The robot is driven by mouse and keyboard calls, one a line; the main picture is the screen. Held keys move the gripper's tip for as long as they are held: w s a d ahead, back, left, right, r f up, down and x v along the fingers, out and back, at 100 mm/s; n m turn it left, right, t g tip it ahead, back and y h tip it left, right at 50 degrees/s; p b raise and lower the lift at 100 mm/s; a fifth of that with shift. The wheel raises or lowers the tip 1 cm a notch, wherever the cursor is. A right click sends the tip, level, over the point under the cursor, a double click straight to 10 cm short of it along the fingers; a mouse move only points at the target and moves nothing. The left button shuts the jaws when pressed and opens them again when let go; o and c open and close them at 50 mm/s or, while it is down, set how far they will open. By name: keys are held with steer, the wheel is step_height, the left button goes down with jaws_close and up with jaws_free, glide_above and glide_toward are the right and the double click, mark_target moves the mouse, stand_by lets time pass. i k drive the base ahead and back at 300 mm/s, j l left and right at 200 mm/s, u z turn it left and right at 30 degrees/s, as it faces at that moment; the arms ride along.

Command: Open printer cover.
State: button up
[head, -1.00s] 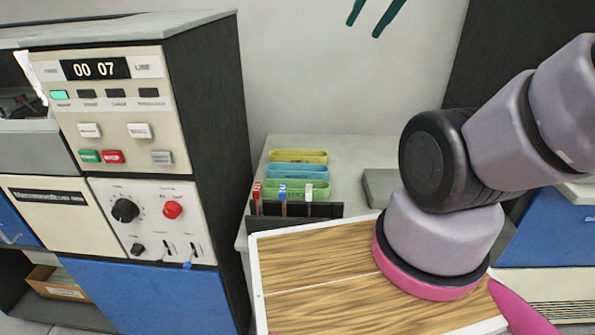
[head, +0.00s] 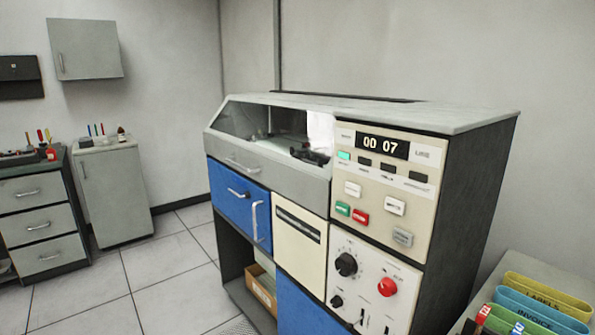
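The printer (head: 465,190) stands in the middle right of the head view, with a control panel whose display reads 00 07. Its cover (head: 240,119), a slanted see-through window over a grey front, is at the upper left of the machine. The cover looks closed, and a dark mechanism (head: 311,155) shows at its right end. A thin handle (head: 243,165) runs along the grey front below the window. My gripper and arm are not in this view.
A blue door (head: 229,196) with handles is below the cover. Grey drawers (head: 38,228) and a small cabinet (head: 116,195) stand at the left. Tiled floor (head: 165,263) is clear before them. Coloured trays (head: 540,304) sit on a side table at the lower right.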

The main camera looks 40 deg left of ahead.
mark_target(240, 117)
steer(key=u, duration=1.85)
steer(key=i+j, duration=0.65)
steer(key=i, duration=0.2)
steer(key=i+j, duration=0.7)
steer(key=i, duration=0.15)
